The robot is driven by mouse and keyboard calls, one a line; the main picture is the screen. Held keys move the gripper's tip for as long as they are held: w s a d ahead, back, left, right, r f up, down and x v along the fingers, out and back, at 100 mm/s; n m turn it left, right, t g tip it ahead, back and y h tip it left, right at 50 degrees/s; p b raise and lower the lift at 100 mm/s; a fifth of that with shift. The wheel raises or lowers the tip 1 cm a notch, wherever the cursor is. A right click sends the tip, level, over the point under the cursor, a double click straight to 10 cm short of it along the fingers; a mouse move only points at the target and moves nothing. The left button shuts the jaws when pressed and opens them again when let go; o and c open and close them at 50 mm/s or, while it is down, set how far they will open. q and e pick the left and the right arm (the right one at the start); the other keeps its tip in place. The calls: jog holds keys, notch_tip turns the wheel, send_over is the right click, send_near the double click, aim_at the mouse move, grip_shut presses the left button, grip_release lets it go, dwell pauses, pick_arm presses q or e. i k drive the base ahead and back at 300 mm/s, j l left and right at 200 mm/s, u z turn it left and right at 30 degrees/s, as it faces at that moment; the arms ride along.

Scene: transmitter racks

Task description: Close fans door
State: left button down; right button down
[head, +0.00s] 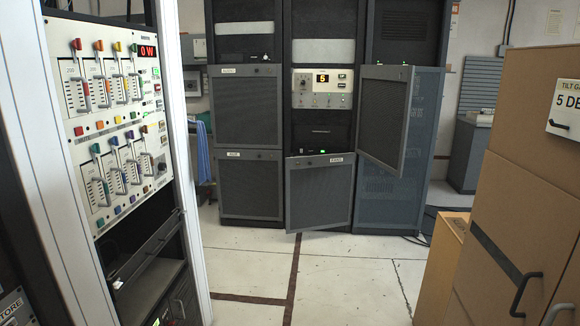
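Neither of my grippers shows in the head view. A dark mesh door (320,195) at the bottom of the middle rack stands ajar, its left edge swung out toward me. It has a small white label near its top right whose text is too small to read surely. Another mesh door (385,115), on the right rack, stands open at mid height, its right edge swung out. I cannot tell from the labels which door is the fans door. The left rack's upper door (246,108) and lower door (251,187) look shut.
A white-framed control panel (118,120) with coloured sliders stands close on the left. Tall brown cabinets (520,190) with dark handles stand close on the right. Cables (425,225) lie by the right rack's base. The pale floor (330,275) between is clear.

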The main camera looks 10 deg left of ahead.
aim_at(320, 191)
jog(key=i, duration=2.3)
